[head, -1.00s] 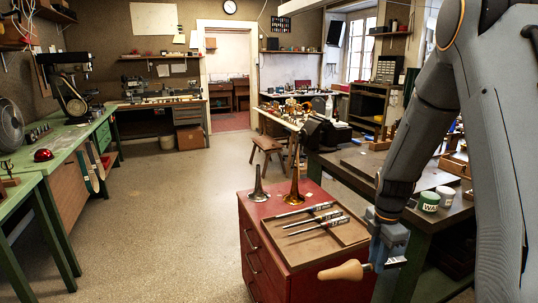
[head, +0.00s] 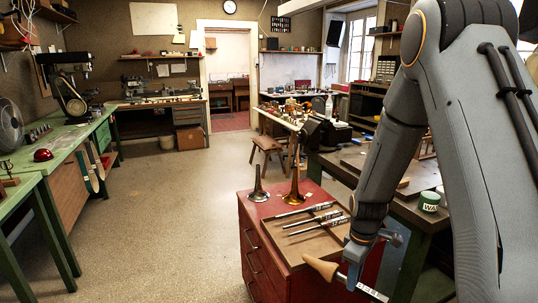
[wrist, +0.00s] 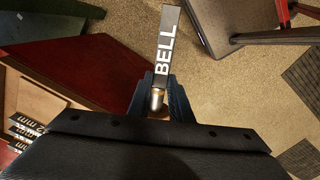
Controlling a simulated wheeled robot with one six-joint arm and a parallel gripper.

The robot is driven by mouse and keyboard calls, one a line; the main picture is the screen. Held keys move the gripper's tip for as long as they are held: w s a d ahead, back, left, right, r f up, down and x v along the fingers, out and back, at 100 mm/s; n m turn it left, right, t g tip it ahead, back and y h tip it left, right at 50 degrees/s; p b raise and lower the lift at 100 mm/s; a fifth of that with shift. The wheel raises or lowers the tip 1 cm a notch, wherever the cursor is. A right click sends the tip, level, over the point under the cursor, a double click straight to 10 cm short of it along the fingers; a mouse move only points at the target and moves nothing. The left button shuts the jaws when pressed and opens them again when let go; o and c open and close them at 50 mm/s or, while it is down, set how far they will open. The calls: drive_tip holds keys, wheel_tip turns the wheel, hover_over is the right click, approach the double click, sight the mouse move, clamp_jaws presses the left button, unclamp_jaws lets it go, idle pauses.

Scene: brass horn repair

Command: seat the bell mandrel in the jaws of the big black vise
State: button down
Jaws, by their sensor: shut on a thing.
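In the head view the handle points left and the shaft points down to the right. The big black vise (head: 318,133) stands at the near end of the bench further back, well away from my gripper. Its jaw gap cannot be made out.
A dark workbench (head: 408,208) with a white-and-green tin (head: 429,201) is on the right. A stool (head: 267,144) stands behind. The floor at left is clear.

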drive_tip(key=s+a+f+m, duration=0.2)
drive_tip(key=a+f+m, duration=0.2)
drive_tip(key=m, duration=0.5)
drive_tip(key=shift+s+a+f+m, duration=0.25)
drive_tip(key=shift+a+m, duration=0.15)
drive_tip(key=shift+a, duration=0.3)
